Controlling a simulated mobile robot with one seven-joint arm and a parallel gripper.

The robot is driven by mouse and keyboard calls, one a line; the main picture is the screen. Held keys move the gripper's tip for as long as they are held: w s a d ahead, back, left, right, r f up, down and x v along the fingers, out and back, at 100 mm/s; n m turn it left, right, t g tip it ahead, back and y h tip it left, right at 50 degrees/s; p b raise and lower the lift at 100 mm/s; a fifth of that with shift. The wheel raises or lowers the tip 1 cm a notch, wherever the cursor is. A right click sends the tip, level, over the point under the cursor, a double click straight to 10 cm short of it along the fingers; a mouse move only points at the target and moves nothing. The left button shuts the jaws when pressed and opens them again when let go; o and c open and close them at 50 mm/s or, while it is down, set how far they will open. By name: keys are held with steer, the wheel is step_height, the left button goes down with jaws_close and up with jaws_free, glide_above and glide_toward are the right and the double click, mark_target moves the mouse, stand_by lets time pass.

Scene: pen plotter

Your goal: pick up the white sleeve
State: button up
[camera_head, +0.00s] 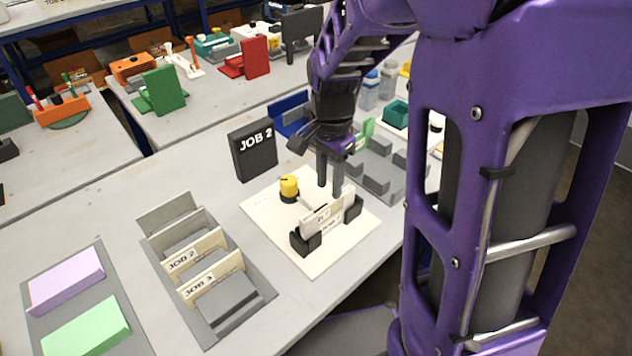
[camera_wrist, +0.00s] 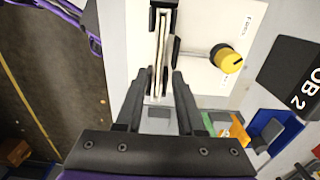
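The white sleeve (camera_head: 322,217) stands upright on edge in black holders on a cream base plate (camera_head: 275,225). It has small dark lettering on its front. In the wrist view the sleeve (camera_wrist: 158,55) appears as a thin pale strip running up between the black holders. My gripper (camera_head: 331,186) points down above the far right part of the sleeve. In the wrist view my gripper (camera_wrist: 160,85) is open, its two dark fingers apart, with the sleeve's near end lined up between them. I cannot tell whether the fingertips reach below its top edge.
A yellow knob (camera_head: 289,187) stands on the plate beside the sleeve. A black JOB 2 sign (camera_head: 252,150) stands behind. A grey rack (camera_head: 260,303) with JOB 2 and JOB 3 cards is at left. A grey tray (camera_head: 377,184) lies at right.

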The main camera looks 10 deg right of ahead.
mark_target(328, 219)
step_height(328, 219, down, 6)
steer(key=shift+f+b, duration=0.2)
steer(key=shift+b, duration=0.4)
step_height(328, 219, down, 5)
steer(key=shift+s+f+b, duration=0.1)
steer(key=shift+b, duration=0.65)
jaws_close()
